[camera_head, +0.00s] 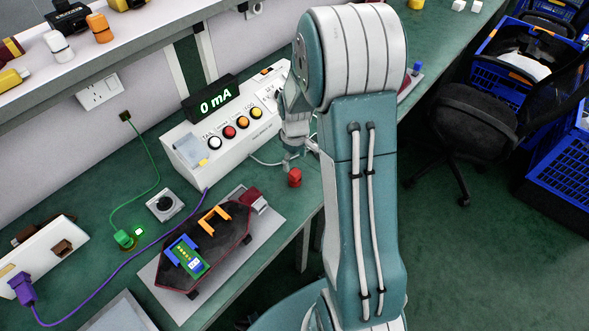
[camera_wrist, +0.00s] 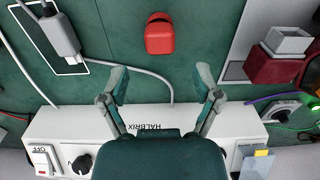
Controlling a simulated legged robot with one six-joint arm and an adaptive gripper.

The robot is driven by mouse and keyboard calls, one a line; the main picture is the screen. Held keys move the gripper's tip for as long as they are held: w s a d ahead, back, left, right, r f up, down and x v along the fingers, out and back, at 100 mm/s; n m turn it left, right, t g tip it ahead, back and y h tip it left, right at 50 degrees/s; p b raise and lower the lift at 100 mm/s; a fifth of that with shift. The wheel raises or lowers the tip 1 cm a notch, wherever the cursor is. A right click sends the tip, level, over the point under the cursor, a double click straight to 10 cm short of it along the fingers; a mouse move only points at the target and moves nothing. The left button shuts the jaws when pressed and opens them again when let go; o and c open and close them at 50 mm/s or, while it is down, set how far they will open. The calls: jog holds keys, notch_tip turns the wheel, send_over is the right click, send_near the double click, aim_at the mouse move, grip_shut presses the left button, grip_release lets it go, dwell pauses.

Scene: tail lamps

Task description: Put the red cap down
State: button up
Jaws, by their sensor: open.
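The red cap (camera_head: 294,178) stands on the green bench top near its front edge, just right of the tail lamp board. In the wrist view the red cap (camera_wrist: 160,36) lies beyond my fingertips, with bare bench between. My gripper (camera_wrist: 162,82) is open and empty, its two fingers spread apart and not touching the cap. In the head view my gripper (camera_head: 297,157) is just behind the cap, by the end of the white test box, partly hidden by my arm.
The white test box (camera_head: 222,135) with coloured buttons and a "0 mA" display (camera_head: 212,96) stands behind. A pale cable (camera_wrist: 130,72) crosses the bench. An office chair (camera_head: 480,120) stands right.

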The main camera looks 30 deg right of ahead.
notch_tip(320, 180, up, 6)
notch_tip(320, 180, up, 12)
jog(key=m+t, duration=0.2)
send_over(295, 171)
jog(key=s+a, duration=0.7)
jog(key=s+a+r+m+t, duration=0.1)
jog(key=s+a+r, duration=0.2)
jog(key=s, duration=0.3)
jog(key=s+a+r+m+t, duration=0.1)
jog(key=s+a+r+t, duration=0.1)
jog(key=s, duration=0.4)
jog(key=shift+s+a+r+t, duration=0.25)
jog(key=shift+a+r, duration=0.2)
jog(key=shift+r, duration=0.3)
jog(key=shift+w, duration=0.1)
